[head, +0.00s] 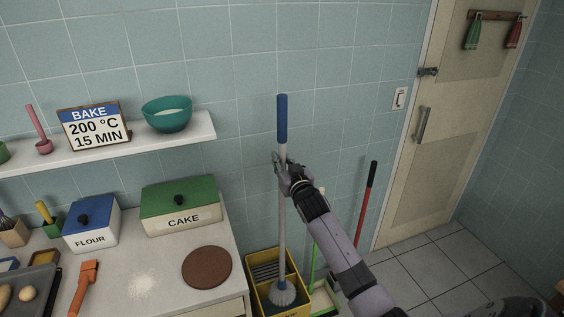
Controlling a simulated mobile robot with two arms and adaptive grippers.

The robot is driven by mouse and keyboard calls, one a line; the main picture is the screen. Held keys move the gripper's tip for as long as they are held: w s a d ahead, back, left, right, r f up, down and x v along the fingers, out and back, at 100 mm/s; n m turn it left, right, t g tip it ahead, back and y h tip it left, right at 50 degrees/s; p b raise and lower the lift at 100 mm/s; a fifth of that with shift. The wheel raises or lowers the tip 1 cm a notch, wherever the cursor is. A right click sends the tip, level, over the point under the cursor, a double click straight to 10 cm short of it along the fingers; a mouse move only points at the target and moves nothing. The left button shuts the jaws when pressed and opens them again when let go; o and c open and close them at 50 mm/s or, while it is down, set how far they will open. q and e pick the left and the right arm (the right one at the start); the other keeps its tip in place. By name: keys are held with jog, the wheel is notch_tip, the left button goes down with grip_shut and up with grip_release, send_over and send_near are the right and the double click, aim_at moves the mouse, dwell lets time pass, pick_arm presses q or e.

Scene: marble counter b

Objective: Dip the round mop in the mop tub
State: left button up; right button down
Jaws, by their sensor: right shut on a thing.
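The round mop has a blue-topped pale handle (282,119) and a round grey-white head (282,293). My right gripper (281,163) is shut on the handle below the blue grip and holds the mop nearly upright. The yellow mop tub (257,295) stands on the floor right of the counter, with a dark slatted part at its back. The mop head shows within the tub's outline; I cannot tell how deep it sits or whether it touches the bottom. My left gripper is not in view.
A green-handled tool (314,262) and a red-handled one (367,199) stand right of the tub. The counter at left carries a cake box (181,219), a flour box (91,236) and a brown round board (206,268). The tiled floor (420,262) before the door is clear.

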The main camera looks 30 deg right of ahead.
aim_at(284, 147)
jog(key=shift+r, duration=0.3)
jog(key=shift+r+p, duration=2.25)
jog(key=shift+r, duration=0.3)
